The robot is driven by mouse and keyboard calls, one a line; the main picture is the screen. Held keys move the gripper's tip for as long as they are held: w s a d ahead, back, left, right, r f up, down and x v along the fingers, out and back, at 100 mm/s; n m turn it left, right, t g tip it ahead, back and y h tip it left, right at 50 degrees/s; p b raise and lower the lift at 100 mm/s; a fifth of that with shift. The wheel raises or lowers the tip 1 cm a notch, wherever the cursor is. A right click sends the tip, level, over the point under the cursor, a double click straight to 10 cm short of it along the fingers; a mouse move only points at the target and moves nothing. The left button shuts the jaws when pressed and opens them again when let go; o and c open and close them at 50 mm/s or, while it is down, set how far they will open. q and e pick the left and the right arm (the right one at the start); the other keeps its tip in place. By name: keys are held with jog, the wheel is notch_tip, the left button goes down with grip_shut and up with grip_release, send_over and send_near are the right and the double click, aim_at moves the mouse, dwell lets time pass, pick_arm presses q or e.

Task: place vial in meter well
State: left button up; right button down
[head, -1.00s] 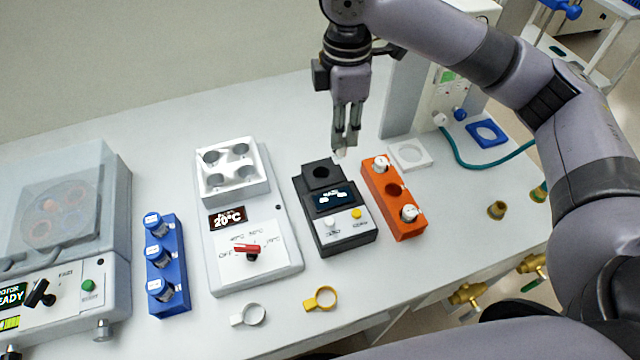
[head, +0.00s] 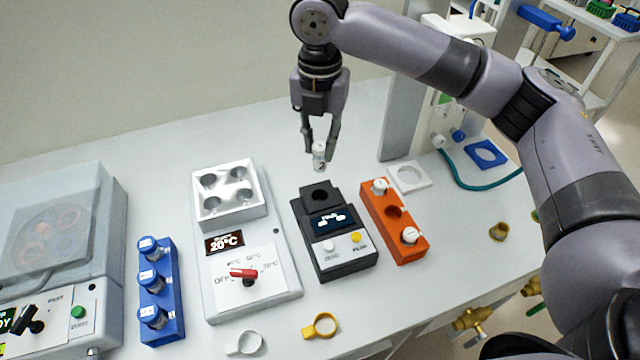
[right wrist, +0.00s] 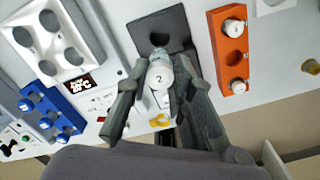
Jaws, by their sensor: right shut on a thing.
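A small white-capped vial (head: 319,156) is held between the fingertips of my right gripper (head: 319,150), which is shut on it. In the right wrist view the vial (right wrist: 160,76) shows its cap marked 2 between the fingers. The black meter (head: 337,236) has a display, a white and a yellow button, and a round well (head: 319,194) at its back. The vial hangs above the well, apart from it. In the right wrist view the well (right wrist: 159,39) lies just beyond the vial and looks empty. My left gripper is out of view.
An orange rack (head: 394,222) right of the meter holds two white-capped vials with its middle hole empty. Left are a heater block (head: 246,262) and a blue rack (head: 161,290) with blue-capped vials.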

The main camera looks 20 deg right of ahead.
notch_tip(320, 180, down, 12)
jog(key=shift+f+p, duration=0.1)
jog(key=shift+p, duration=0.5)
jog(key=c, duration=1.4)
grip_release()
notch_tip(320, 180, up, 12)
jog(key=shift+r+b, duration=0.1)
jog(key=shift+b, duration=0.85)
jog(key=shift+r, duration=0.1)
